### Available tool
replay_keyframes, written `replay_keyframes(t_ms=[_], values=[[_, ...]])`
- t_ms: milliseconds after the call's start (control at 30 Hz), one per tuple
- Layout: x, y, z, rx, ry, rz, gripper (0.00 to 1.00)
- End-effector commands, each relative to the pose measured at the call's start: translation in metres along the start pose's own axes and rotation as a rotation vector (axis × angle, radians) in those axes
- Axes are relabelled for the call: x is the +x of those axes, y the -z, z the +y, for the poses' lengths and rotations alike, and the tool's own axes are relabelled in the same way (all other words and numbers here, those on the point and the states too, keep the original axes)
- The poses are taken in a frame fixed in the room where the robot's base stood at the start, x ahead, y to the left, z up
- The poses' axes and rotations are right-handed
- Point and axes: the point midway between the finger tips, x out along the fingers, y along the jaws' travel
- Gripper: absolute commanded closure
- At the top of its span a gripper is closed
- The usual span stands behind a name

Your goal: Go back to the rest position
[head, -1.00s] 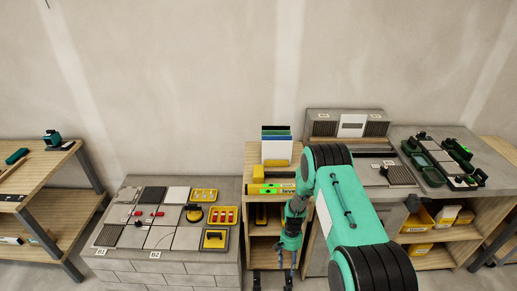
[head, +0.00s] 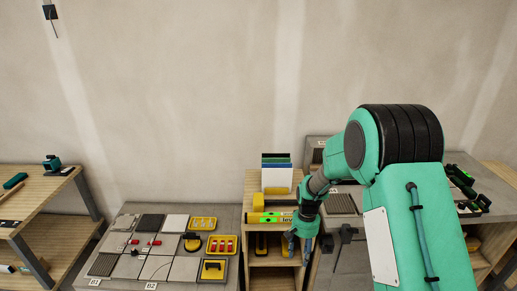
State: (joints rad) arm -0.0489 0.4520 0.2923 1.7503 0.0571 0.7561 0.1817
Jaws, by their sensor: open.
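My gripper (head: 298,250) hangs from my teal arm, fingers pointing down, in front of the wooden shelf unit (head: 260,180) at the centre. It is open, and I see nothing between its fingers. My arm rises large on the right and hides much of the bench behind it. A yellow level (head: 268,217) lies on the shelf unit's top, just behind and left of my wrist, with a yellow block (head: 272,201) behind it.
A wooden bench (head: 60,183) stands far left. Upright boards (head: 277,178) stand behind the level. The floor between bench and block is free.

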Motion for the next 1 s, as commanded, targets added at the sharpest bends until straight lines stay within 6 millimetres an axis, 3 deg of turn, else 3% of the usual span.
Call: replay_keyframes(t_ms=[100, 500, 1000], values=[[-0.040, -0.012, 0.004, -0.011, 0.007, 0.037, 0.53], [-0.150, -0.064, 0.019, -0.048, 0.022, 0.150, 0.53], [-0.250, -0.155, 0.043, -0.092, 0.031, 0.292, 0.53]])
